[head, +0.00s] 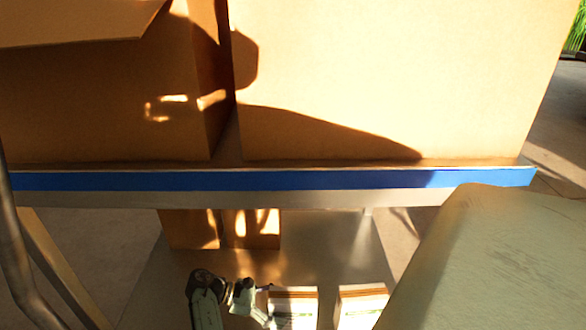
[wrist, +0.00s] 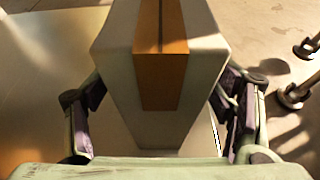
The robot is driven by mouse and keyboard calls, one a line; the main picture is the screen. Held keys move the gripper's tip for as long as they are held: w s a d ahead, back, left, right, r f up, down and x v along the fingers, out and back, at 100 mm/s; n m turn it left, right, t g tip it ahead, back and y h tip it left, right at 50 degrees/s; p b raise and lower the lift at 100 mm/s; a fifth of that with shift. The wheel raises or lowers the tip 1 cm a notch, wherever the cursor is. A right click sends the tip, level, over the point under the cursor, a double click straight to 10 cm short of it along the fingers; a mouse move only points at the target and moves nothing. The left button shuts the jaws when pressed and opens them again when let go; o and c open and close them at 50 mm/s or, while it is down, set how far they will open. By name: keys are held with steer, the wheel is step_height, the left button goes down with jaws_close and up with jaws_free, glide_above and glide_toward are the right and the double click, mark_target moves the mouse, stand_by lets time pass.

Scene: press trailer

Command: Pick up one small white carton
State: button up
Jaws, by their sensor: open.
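In the wrist view a small white carton (wrist: 118,70) with a brown strip down its middle stands between the two fingers of my open gripper (wrist: 160,118). A finger is on each side of it, and I see no clear grip on it. In the head view two white cartons, a left one (head: 293,308) and a right one (head: 361,306), show at the bottom edge on the lower shelf. Their lower parts are cut off. My gripper (head: 250,297) is just left of the left carton in that view. Whether it touches the carton is unclear.
A shelf with a blue front edge (head: 300,180) crosses above the cartons and carries large cardboard boxes (head: 380,70). A smaller cardboard box (head: 190,230) stands farther back on the lower shelf (head: 325,235). Metal legs (wrist: 293,96) stand at the right in the wrist view.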

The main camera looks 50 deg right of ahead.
steer(key=shift+x, duration=1.1)
steer(key=shift+c, duration=0.4)
jaws_close()
steer(key=shift+r, duration=0.1)
